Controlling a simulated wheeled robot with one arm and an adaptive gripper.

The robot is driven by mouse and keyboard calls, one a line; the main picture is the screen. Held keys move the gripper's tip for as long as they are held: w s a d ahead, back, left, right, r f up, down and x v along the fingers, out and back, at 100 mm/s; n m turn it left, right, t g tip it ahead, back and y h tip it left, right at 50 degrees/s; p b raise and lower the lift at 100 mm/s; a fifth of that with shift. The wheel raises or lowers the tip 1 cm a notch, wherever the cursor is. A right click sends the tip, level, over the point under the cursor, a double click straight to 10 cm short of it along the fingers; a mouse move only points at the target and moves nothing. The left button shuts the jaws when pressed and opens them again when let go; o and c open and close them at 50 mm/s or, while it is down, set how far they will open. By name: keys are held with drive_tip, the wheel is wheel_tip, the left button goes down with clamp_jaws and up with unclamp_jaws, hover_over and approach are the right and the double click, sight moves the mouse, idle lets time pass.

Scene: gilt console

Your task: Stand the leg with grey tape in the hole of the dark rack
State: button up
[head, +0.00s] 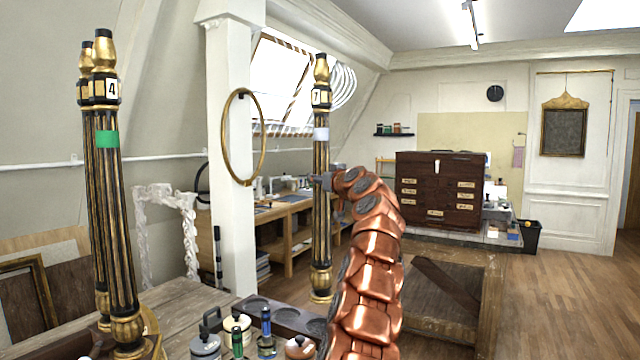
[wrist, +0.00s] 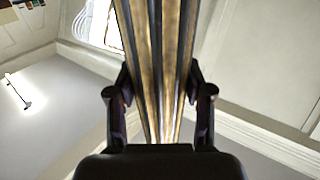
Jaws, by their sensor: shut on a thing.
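The leg with grey tape (head: 320,135) is a black and gold fluted leg with a tag reading 7. It hangs upright in my gripper (head: 324,182), which is shut on its shaft below the tape. The wrist view shows the fluted shaft (wrist: 158,60) between both fingers (wrist: 160,100). The dark rack (head: 283,312), with round holes, lies low on the bench. The leg's gold foot (head: 320,285) appears just above the rack's right part in the picture; I cannot tell its exact height or which hole it lines up with. My arm hides the rack's right end.
Other legs, one with green tape (head: 107,138) and tag 4, stand at the left on the bench (head: 180,285). Jars (head: 206,345) and small bottles (head: 266,335) stand in front of the rack. A white post (head: 235,150) with a gold ring (head: 228,150) stands behind.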

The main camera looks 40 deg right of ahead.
sight(320, 214)
drive_tip(key=shift+w+d+f, duration=0.2)
drive_tip(key=shift+w+f, duration=0.25)
drive_tip(key=shift+f, duration=0.15)
drive_tip(key=shift+f+b, duration=4.4)
drive_tip(key=shift+f, duration=0.2)
drive_tip(key=shift+a, duration=0.1)
drive_tip(key=shift+f+b, duration=0.35)
drive_tip(key=shift+b, duration=0.25)
drive_tip(key=o, duration=1.4)
drive_tip(key=shift+c, duration=0.2)
drive_tip(key=shift+f, duration=0.1)
